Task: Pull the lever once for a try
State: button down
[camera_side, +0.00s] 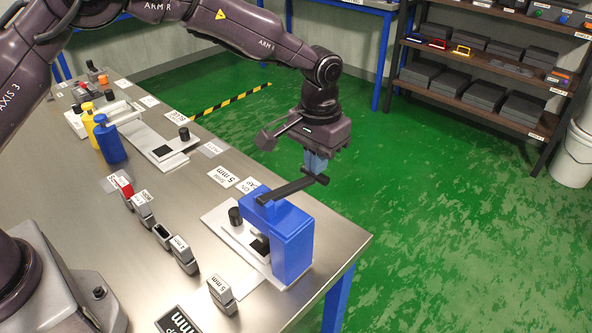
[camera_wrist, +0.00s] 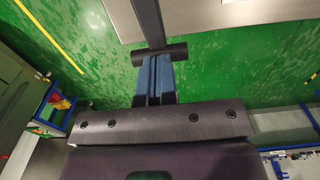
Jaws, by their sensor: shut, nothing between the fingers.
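The blue lever press (camera_side: 291,240) stands on a white base plate near the table's right corner. Its black lever (camera_side: 285,190) sticks out from the top toward the right and ends in a short crossbar. My gripper (camera_side: 316,170) is shut and empty, pointing down with its blue fingers right at the lever's outer end. In the wrist view the shut fingers (camera_wrist: 154,68) meet the crossbar (camera_wrist: 160,53), and the lever (camera_wrist: 149,22) runs away from it. I cannot tell whether the fingertips press on the bar or sit just above it.
Blue (camera_side: 110,143) and yellow (camera_side: 88,120) bottles stand farther back. Green floor lies open beyond the table edge; a shelf (camera_side: 480,65) stands behind.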

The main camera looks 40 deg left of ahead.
jog(key=shift+r, duration=3.25)
jog(key=shift+f, duration=0.2)
jog(key=s+a+r+t, duration=0.2)
jog(key=s+a+r, duration=0.2)
jog(key=s, duration=0.5)
jog(key=s+a+r+t, duration=0.1)
jog(key=s+a+r, duration=0.3)
jog(key=s, duration=0.6)
jog(key=s+a+r+t, duration=0.2)
jog(key=s+a+r, duration=0.3)
jog(key=s, duration=0.5)
jog(key=shift+a+t, duration=0.3)
jog(key=shift+a, duration=0.45)
